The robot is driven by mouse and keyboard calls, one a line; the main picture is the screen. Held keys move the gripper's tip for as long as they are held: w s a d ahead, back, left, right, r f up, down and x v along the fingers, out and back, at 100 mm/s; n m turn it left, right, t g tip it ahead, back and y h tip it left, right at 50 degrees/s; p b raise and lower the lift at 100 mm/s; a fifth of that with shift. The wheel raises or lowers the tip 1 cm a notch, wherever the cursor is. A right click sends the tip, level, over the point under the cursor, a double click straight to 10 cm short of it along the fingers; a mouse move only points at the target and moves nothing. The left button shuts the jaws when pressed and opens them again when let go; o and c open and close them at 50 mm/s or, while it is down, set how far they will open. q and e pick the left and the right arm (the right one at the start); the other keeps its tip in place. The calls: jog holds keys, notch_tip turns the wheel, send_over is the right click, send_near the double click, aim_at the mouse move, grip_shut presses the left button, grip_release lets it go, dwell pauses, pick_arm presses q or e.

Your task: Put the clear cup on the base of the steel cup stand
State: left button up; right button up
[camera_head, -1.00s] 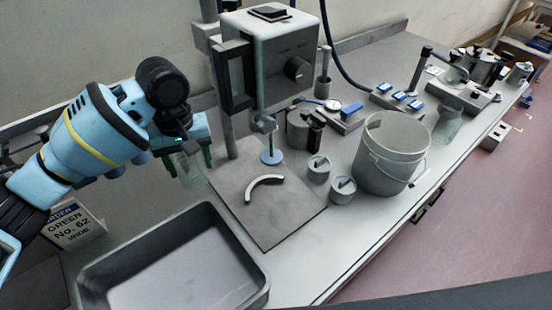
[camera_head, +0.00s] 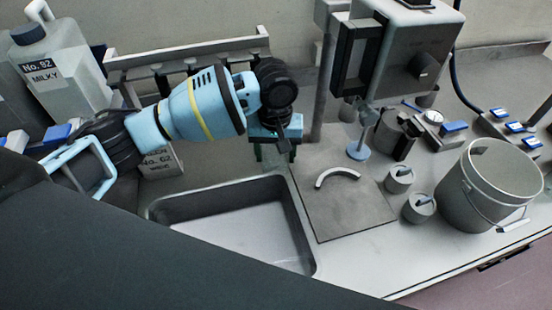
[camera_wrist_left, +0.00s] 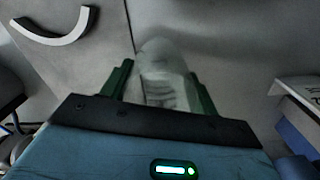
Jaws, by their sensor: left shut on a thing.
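My left gripper (camera_head: 275,155) is shut on the clear cup (camera_wrist_left: 157,72). In the left wrist view the cup is between the two green fingers (camera_wrist_left: 160,88), see-through and blurred. In the head view the cup is hard to make out. The steel cup stand appears to be the flat grey base plate (camera_head: 345,210), with a post (camera_head: 321,95) at its back. A pale curved piece (camera_head: 338,174) lies on the plate and also shows in the left wrist view (camera_wrist_left: 55,32). The gripper is at the plate's back left corner. My right gripper is not in view.
A deep grey tray (camera_head: 309,245) is in front of the gripper. A box-shaped machine head (camera_head: 400,50) and a small blue-footed stand (camera_head: 358,150) are at the plate's back. Lidded pots (camera_head: 399,180) and a bucket (camera_head: 465,200) stand to the right. A MILKY jug (camera_head: 60,65) is behind left.

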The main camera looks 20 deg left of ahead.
pick_arm(q)
notch_tip(320, 180, down, 3)
jog(key=shift+r, duration=0.1)
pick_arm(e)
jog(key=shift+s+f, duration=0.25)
pick_arm(q)
jog(key=shift+f, duration=0.2)
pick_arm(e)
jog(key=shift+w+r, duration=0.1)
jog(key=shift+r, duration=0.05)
pick_arm(q)
jog(key=o, duration=1)
jog(key=shift+o, duration=0.2)
jog(key=shift+r, duration=0.1)
notch_tip(320, 180, up, 12)
jog(key=p, duration=0.1)
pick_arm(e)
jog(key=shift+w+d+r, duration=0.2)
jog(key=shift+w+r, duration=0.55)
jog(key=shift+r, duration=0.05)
